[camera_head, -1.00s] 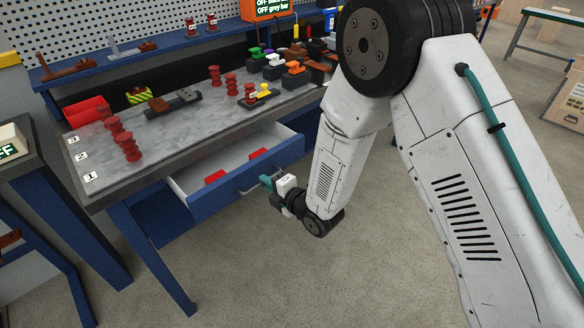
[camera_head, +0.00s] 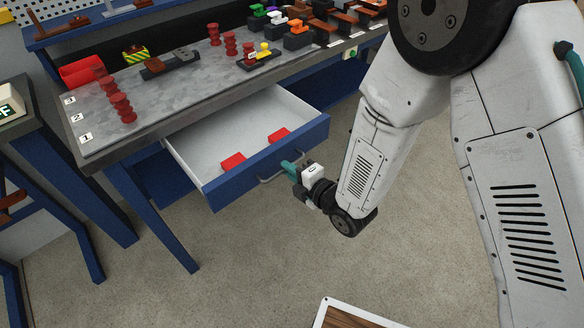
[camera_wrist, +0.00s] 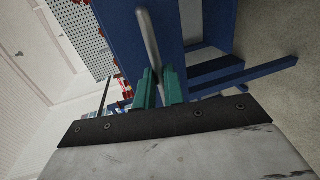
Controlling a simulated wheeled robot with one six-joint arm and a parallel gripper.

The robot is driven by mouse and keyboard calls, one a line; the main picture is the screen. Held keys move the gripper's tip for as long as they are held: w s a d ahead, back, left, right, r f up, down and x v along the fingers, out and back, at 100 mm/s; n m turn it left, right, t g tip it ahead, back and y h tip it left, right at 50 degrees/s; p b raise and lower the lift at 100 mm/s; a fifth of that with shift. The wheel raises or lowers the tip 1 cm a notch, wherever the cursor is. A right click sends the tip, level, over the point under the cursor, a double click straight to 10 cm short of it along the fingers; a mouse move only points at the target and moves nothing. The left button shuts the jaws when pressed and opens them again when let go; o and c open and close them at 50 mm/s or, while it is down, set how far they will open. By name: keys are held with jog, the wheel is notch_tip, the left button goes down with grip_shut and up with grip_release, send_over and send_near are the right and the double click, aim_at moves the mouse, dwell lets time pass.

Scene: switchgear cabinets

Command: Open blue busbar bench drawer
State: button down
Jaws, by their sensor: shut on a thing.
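The blue-fronted drawer (camera_head: 240,177) stands pulled out from under the grey-topped bench (camera_head: 190,105) in the head view. Its white inside shows, with two red blocks (camera_head: 233,161) lying in it. A grey bar handle (camera_head: 271,180) sits on its front and also shows in the wrist view (camera_wrist: 147,35). My gripper (camera_head: 288,168) is at the right part of the handle, its teal fingers (camera_wrist: 160,88) closed around the bar. The fingertips' exact contact is partly hidden.
Red insulators (camera_head: 121,107), a red bin (camera_head: 82,71) and several coloured switch parts stand on the bench top. A blue bench leg (camera_head: 160,225) is left of the drawer. A white-edged wooden panel (camera_head: 345,315) lies low at the front. The floor before the drawer is clear.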

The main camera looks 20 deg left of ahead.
jog(key=shift+s, duration=0.15)
jog(key=c, duration=1.5)
grip_release()
jog(key=shift+a, duration=0.1)
jog(key=v, duration=0.8)
jog(key=shift+f, duration=0.1)
